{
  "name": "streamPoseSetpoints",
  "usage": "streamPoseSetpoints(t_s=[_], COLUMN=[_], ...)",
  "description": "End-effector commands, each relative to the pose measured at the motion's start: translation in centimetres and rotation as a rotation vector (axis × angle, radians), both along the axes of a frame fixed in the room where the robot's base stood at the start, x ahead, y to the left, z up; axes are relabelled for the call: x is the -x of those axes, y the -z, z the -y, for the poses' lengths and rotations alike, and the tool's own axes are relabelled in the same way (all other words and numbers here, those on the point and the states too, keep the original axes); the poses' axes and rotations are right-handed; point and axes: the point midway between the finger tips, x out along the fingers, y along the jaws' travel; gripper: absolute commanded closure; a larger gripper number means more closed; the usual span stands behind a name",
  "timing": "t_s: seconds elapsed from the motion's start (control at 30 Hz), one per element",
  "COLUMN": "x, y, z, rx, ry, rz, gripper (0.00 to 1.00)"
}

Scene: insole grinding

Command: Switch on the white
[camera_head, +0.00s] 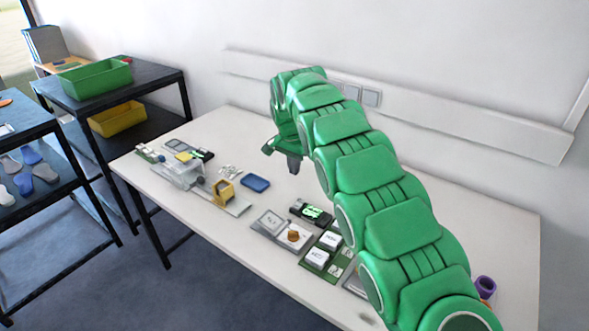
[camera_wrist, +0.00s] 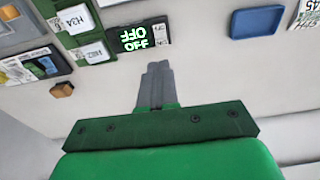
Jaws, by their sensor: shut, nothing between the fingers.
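My gripper (camera_head: 292,163) hangs above the white table at the end of my green arm, shut and empty. In the head view this device (camera_head: 312,212) lies on the table, right of and nearer than my gripper. Two white blocks, one (camera_head: 330,241) behind the other (camera_head: 317,258), sit on a green board; in the wrist view they (camera_wrist: 72,20) carry black labels. Which white thing is meant is unclear.
A grey panel (camera_head: 266,232) with an orange knob (camera_head: 293,236) lies left of the green board. A blue tray (camera_head: 255,183) and a yellow-and-grey fixture (camera_head: 223,190) are farther left. White wall switches (camera_head: 371,97) are behind the arm. My arm hides the table's right middle.

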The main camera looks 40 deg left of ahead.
Motion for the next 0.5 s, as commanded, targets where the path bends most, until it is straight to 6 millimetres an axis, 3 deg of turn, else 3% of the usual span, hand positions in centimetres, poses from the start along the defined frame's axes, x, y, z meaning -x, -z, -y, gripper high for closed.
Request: streamPoseSetpoints(t_s=[0.5], x=[-1.3], y=[-0.2], z=[0.1], rx=[-0.001], ry=[-0.001], rz=[0.069], gripper=[1.00])
